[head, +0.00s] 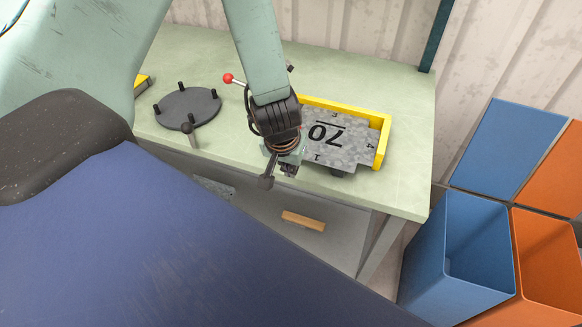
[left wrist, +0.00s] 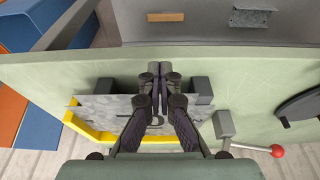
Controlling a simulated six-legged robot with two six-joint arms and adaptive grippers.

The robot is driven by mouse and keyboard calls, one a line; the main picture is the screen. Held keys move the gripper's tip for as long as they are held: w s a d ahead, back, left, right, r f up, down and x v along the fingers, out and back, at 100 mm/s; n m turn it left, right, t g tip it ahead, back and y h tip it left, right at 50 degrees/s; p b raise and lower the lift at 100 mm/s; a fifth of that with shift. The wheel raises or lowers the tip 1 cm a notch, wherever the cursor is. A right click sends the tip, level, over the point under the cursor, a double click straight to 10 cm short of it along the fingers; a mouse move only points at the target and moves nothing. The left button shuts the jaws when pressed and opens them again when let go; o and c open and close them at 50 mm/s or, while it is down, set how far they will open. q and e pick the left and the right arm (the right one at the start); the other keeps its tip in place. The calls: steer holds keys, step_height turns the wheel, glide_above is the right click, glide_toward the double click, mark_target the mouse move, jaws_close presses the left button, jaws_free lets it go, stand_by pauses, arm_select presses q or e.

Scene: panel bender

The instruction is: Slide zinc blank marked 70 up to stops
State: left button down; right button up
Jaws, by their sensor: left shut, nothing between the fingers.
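In the left wrist view the shut fingers (left wrist: 157,75) hide the middle of the blank (left wrist: 95,106). The yellow stop (left wrist: 90,132) shows there too. My right gripper is out of view.
A dark round plate with pegs (head: 188,107) and a red-knobbed lever (head: 229,78) stand left of the blank on the green bench (head: 405,100). Dark blocks (left wrist: 201,86) sit near the blank. Blue (head: 473,245) and orange bins stand at the right.

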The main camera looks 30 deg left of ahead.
arm_select(q)
steer(key=p+v, duration=0.3)
steer(key=v, duration=0.5)
steer(key=shift+r+p, duration=0.15)
steer(key=shift+p, duration=0.15)
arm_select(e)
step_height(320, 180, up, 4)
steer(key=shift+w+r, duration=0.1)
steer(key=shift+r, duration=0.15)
arm_select(q)
steer(key=shift+w, duration=0.1)
steer(key=s+d+f+g+b, duration=0.1)
steer(key=s+f+b, duration=0.6)
steer(key=f, duration=0.5)
steer(key=s+d+f+m+g+b, duration=0.1)
steer(key=s+d+f+b, duration=0.1)
steer(key=s+f+b, duration=0.6)
steer(key=s+d+f+m+g+b, duration=0.1)
steer(key=s+f+b, duration=0.6)
steer(key=f, duration=0.9)
steer(key=shift+s+d+h, duration=0.4)
steer(key=shift+s, duration=0.25)
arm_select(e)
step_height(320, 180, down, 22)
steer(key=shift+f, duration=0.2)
